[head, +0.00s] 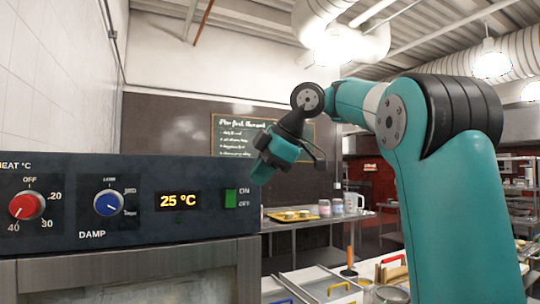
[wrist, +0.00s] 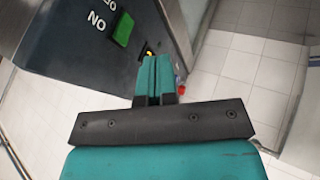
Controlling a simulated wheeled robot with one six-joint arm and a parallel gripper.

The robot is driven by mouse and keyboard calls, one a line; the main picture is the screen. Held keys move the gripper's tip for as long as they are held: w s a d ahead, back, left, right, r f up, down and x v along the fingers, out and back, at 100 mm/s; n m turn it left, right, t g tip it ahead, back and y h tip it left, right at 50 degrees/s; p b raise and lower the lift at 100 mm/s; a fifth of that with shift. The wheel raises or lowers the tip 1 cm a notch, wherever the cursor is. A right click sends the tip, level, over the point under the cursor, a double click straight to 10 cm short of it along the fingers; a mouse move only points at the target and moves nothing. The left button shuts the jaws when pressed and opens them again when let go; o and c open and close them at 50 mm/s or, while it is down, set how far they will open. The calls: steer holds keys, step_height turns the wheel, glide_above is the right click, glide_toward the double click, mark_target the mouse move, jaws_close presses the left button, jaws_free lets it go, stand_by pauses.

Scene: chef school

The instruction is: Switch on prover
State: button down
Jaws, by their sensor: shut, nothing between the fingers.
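The prover's dark control panel (head: 150,168) fills the left of the head view. It carries a green switch (head: 230,198) with ON printed above OFF beside it, and a display (head: 180,201) reading 25 °C. I cannot tell which way the switch is set. My gripper (head: 262,172) is shut and empty, at the panel's right end, up and to the right of the switch. In the wrist view the shut fingers (wrist: 154,72) point towards the panel, and the switch (wrist: 123,30) shows to their upper left, apart from the fingertips.
A red heat knob (head: 27,206) and a blue damp knob (head: 108,203) sit left of the display. Beyond the prover, a bench holds a yellow tray (head: 292,214) and a white jug (head: 352,202). In the wrist view, tiled floor (wrist: 245,75) is open at right.

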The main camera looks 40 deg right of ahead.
steer(key=p+v, duration=0.1)
steer(key=v, duration=0.2)
steer(key=shift+s, duration=0.25)
stand_by(0.4)
